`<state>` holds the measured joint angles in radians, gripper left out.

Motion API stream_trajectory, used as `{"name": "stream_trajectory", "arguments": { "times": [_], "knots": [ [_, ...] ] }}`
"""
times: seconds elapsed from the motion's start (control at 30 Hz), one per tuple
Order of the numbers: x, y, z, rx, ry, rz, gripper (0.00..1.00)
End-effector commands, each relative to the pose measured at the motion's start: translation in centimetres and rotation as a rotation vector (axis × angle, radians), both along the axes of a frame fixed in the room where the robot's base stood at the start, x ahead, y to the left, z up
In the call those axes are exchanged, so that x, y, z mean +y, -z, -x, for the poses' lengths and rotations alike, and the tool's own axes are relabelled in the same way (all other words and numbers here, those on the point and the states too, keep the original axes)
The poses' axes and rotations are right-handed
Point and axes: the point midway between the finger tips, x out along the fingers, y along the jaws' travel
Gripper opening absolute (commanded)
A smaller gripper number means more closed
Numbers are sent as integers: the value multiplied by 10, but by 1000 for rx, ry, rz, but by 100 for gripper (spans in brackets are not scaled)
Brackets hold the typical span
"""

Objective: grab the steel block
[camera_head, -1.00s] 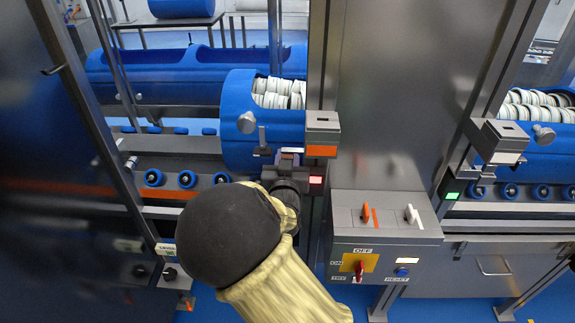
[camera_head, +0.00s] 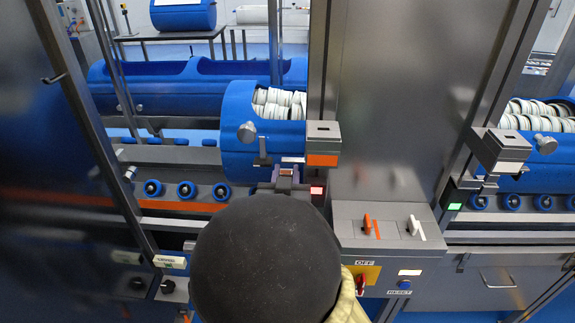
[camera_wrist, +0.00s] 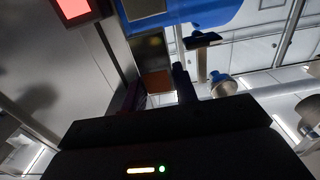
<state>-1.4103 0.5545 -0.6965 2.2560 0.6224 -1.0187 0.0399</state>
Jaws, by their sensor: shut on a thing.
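The steel block (camera_wrist: 151,50) appears in the wrist view as a small grey piece with a brownish-orange sheen, between the two dark fingers of my gripper (camera_wrist: 156,92). In the head view my gripper (camera_head: 286,176) is below the front end of the blue tub, and the small block (camera_head: 286,172) shows between its fingers, partly hidden. The gripper is shut on the block. Whether the block touches anything else cannot be told. My dark, round arm joint hides the area below the gripper.
The blue tub (camera_head: 238,148) holds several white discs and has a metal knob (camera_head: 247,132). A grey box with an orange band (camera_head: 323,143), a red light (camera_head: 317,190) and a steel post stand close on the right. A switch box (camera_head: 390,235) is lower right. Blue rollers (camera_head: 187,190) run left.

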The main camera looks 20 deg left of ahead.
Motion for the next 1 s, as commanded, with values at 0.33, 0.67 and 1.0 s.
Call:
{"name": "stream_trajectory", "arguments": {
  "times": [0.33, 0.67, 1.0],
  "knots": [
    [-21, 0, 88, 1, -3, -1, 2],
    [-28, 0, 112, -1, 1, 1, 2],
    [-27, 0, 112, -1, 1, 0, 2]
  ]
}}
